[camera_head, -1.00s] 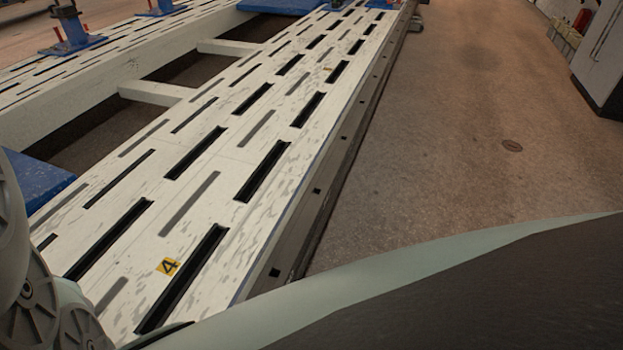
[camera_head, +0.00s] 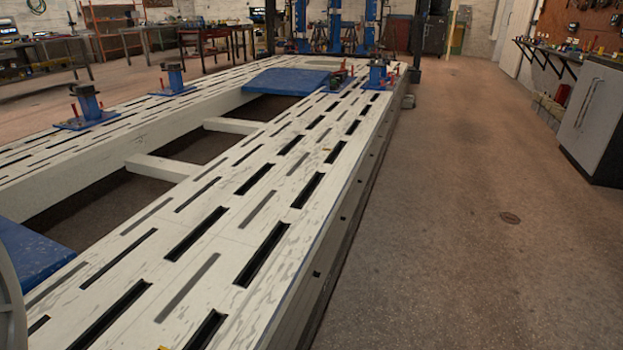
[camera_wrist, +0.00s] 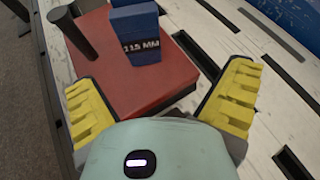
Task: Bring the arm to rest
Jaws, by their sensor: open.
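My gripper (camera_wrist: 165,103) is open in the wrist view, its two yellow ribbed finger pads spread apart. Nothing is held between them. Beyond the fingers a red block (camera_wrist: 135,62) sits on the white slotted bench, with a blue block marked "115 MM" (camera_wrist: 135,32) and a dark cylindrical post (camera_wrist: 74,32) at it. I cannot tell from this view how far the fingers are from the red block. In the head view the gripper does not show; only a grey part of my arm is at the left edge.
The white slotted frame bench (camera_head: 200,262) runs away from me, with blue plates (camera_head: 285,82) and blue clamp stands (camera_head: 88,103) on it. Open floor (camera_head: 450,220) lies to its right. A grey cabinet (camera_head: 592,120) stands at the right wall. Worktables are at the back left.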

